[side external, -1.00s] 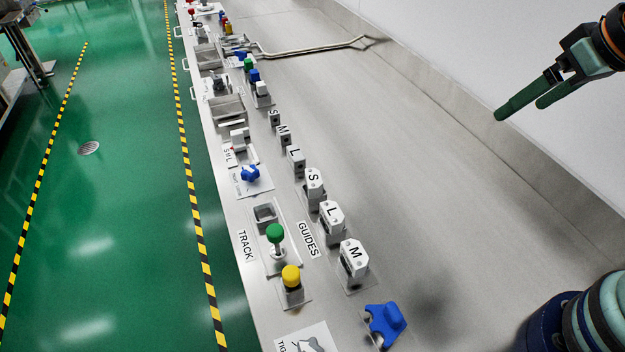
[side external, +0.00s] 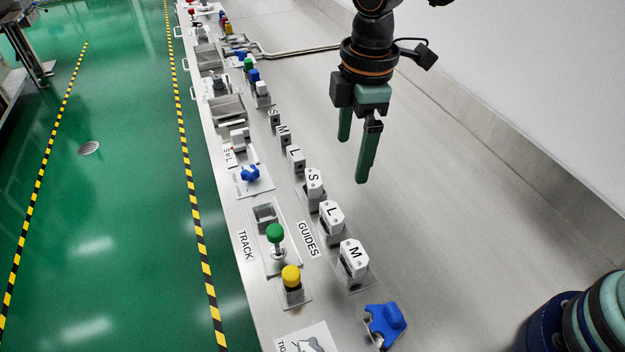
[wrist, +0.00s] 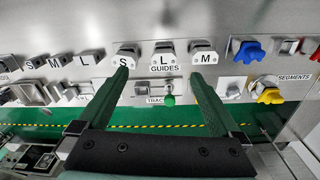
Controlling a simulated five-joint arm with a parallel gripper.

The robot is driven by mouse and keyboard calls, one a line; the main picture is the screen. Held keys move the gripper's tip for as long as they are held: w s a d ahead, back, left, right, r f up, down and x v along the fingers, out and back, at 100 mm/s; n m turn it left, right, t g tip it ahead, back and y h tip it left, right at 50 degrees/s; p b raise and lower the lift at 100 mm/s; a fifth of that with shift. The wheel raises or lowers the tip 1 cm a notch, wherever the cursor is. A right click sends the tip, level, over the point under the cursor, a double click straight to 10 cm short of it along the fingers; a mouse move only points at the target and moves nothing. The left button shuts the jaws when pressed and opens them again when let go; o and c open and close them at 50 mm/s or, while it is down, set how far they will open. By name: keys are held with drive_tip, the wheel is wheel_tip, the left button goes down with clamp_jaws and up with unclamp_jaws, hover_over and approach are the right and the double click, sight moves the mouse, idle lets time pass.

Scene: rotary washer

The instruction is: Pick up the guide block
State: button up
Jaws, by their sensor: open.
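Three white guide blocks with black letters stand in a row by the GUIDES label: S (side external: 314,182), L (side external: 331,215) and M (side external: 353,257). In the wrist view they show as S (wrist: 126,58), L (wrist: 163,56) and M (wrist: 203,55). Smaller S, M and L blocks (side external: 283,135) stand farther along the bench. My gripper (side external: 354,160) is open and empty, with green fingers pointing down, above the bench to the right of the larger S block in the side view. In the wrist view the fingers (wrist: 160,80) lie apart, below the S and M blocks.
A green knob (side external: 275,233) and a yellow knob (side external: 291,276) stand left of the guides. A blue part (side external: 386,322) sits at the front. The steel bench (side external: 450,220) is clear right of the blocks, up to the back wall.

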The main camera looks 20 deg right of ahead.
drive_tip(key=a+f+n, duration=0.2)
drive_tip(key=a+f, duration=0.1)
hover_over(329, 212)
drive_tip(key=shift+g, duration=0.3)
drive_tip(key=f, duration=0.6)
drive_tip(key=shift+s+d+f, duration=0.15)
drive_tip(key=shift+s, duration=0.15)
drive_tip(key=shift+w+f, duration=0.15)
drive_tip(key=shift+f, duration=1.2)
drive_tip(key=shift+w+f, duration=0.1)
drive_tip(key=shift+f, duration=1.2)
drive_tip(key=shift+c, duration=0.3)
drive_tip(key=c, duration=1.3)
drive_tip(key=shift+c, duration=0.2)
drive_tip(key=shift+r, duration=0.1)
